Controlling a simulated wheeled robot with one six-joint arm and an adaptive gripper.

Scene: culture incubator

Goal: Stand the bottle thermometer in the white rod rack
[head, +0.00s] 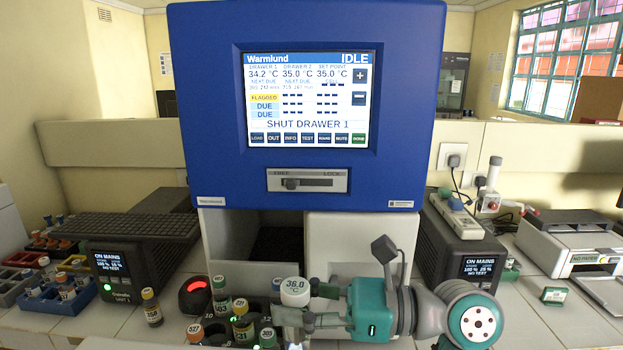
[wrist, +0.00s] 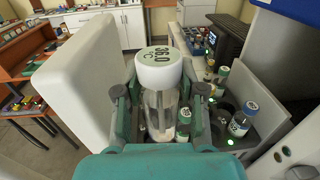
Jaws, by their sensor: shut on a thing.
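The bottle thermometer (head: 295,291) has a round white cap reading 36.0 °C and a clear body. In the wrist view the thermometer (wrist: 159,72) stands upright between both fingers. My gripper (head: 296,320) is shut on its clear body, below the cap. The same gripper (wrist: 160,105) shows both fingers against its sides. The thermometer is over or beside the open drawer's bottles; its base is hidden. I cannot make out the white rod rack in either view.
The blue incubator (head: 220,120) shows "SHUT DRAWER 1". Its left drawer is out, with a white front (wrist: 72,85) and several capped bottles (wrist: 238,122). A yellow-capped bottle (head: 151,306) stands on the counter at left. A blue rack (head: 82,297) is further left. Black power units flank the incubator.

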